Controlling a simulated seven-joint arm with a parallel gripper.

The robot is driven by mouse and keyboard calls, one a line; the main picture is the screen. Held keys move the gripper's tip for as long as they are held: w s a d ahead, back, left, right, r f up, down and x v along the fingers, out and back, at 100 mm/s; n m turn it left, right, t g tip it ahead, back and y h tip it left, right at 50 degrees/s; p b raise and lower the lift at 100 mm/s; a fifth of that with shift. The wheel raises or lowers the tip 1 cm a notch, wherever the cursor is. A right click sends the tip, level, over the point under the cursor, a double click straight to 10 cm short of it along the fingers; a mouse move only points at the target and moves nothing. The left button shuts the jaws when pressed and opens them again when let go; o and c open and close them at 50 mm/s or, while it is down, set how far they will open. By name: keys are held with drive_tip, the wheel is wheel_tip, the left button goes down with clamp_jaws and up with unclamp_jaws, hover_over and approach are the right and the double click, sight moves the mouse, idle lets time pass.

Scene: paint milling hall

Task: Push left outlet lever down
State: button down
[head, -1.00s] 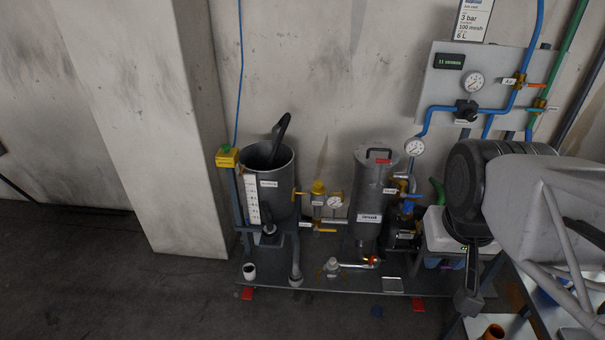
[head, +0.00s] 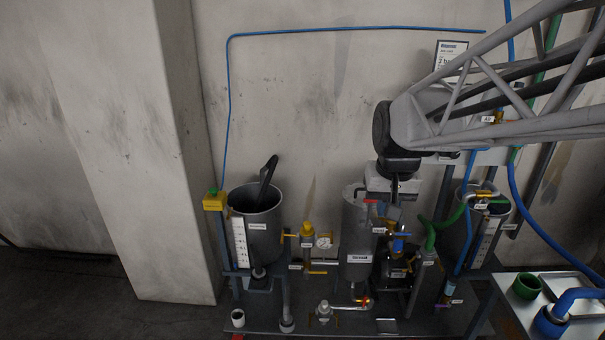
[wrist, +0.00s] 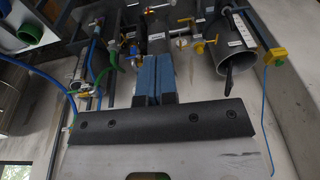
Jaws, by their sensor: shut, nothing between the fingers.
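The left tank (head: 255,225) is an open grey cylinder. To its right stands a yellow-topped valve (head: 307,230) with a yellow handle reaching left, and a lower yellow lever (head: 317,272). Labels are too small to read, so I cannot tell which lever is the left outlet lever. My gripper (head: 393,214) hangs pointing down over the right side of the middle grey vessel (head: 356,238), well right of those levers. In the wrist view its blue fingers (wrist: 153,58) are together and empty. Yellow levers (wrist: 203,40) show beyond them, beside the left tank (wrist: 236,42).
A second tank (head: 480,230) with green and blue hoses stands to the right. A blue-handled valve (head: 398,244) is close beneath my gripper. A small gauge (head: 323,242) sits between the left tank and vessel. The floor at left is clear.

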drive_tip(key=w+a+f, duration=0.2)
drive_tip(key=w, duration=0.5)
drive_tip(key=w+a+f, duration=0.1)
drive_tip(key=w+a, duration=0.2)
drive_tip(key=w, duration=0.4)
drive_tip(key=g, duration=0.2)
hover_over(282, 237)
drive_tip(key=d, duration=0.1)
wheel_tip(282, 237, down, 29)
drive_tip(key=shift+d+f+y, duration=0.15)
drive_tip(key=shift+d+y, duration=0.05)
drive_tip(key=shift+y, duration=0.1)
drive_tip(key=shift+s+f, duration=0.1)
drive_tip(key=shift+f, duration=0.05)
drive_tip(key=f, duration=0.9)
drive_tip(key=a+f, duration=0.1)
drive_tip(key=f, duration=0.3)
drive_tip(key=shift+f, duration=0.35)
